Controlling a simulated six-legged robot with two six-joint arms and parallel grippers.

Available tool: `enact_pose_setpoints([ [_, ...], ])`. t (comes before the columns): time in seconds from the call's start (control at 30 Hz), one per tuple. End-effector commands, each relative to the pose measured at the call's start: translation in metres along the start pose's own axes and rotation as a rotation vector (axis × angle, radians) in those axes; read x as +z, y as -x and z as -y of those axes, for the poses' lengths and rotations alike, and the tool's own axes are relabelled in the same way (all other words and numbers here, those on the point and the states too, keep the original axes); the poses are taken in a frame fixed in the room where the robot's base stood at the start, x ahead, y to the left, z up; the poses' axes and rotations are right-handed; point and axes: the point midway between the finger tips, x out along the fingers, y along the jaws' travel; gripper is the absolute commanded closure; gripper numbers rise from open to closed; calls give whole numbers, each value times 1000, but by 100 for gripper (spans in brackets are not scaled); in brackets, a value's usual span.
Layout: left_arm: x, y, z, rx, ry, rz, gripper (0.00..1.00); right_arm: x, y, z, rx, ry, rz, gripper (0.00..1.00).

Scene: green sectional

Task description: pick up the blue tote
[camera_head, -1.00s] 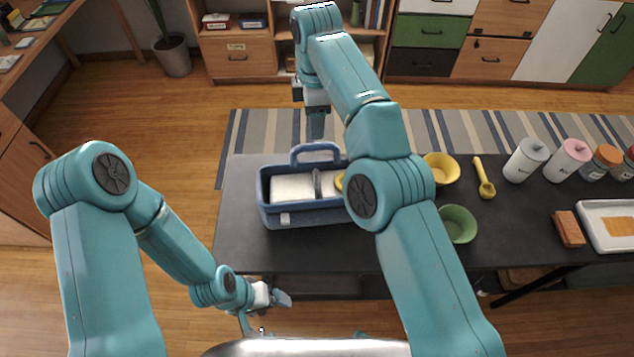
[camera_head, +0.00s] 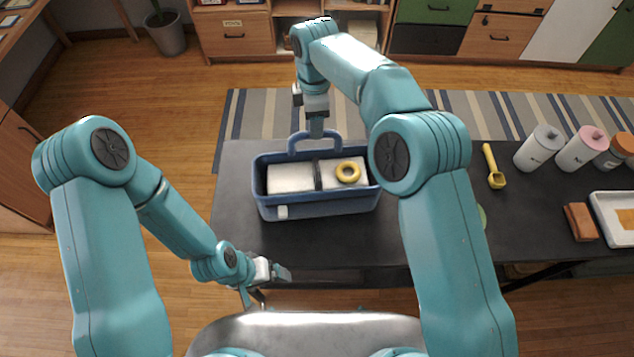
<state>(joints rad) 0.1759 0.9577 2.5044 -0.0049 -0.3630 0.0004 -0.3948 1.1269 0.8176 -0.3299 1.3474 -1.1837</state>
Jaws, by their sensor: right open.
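The blue tote (camera_head: 325,205) sits on the dark table, left of its middle. It holds white blocks, a dark ring-like item and a yellow ring. Its raised loop handle (camera_head: 300,136) stands at the far rim. My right gripper (camera_head: 316,130) hangs from above at the far handle, its finger overlapping the handle in the picture. It is open; whether it touches the handle cannot be told. My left gripper (camera_head: 283,273) is low in front of the table's near edge, apart from the tote. Its jaws are too small to judge.
The dark table (camera_head: 235,215) has bare room left of the tote. A yellow scoop (camera_head: 493,167), a white canister (camera_head: 538,147), a pink-lidded canister (camera_head: 580,149), a brown block (camera_head: 580,221) and a white tray (camera_head: 603,222) are to the right. My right arm covers most of a green bowl (camera_head: 482,216).

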Motion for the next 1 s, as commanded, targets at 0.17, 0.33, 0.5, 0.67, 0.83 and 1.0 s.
enact_pose_setpoints([
  [0.17,0,2,-1,0,0,0,10,0,-13,0,-1,1,1,47],
  [0.33,0,12,-4,0,0,0,10,-1,-38,2,-6,1,3,47],
  [0.5,0,15,-5,0,0,0,10,-2,-59,0,-2,1,1,47],
  [0.67,0,14,-5,0,0,0,10,-2,-62,-1,-1,1,1,47],
  [0.83,0,14,-5,0,0,0,10,-2,-62,-1,-1,1,1,73],
  [1.0,0,14,-5,0,0,0,10,-2,-61,-1,1,1,0,100],
])
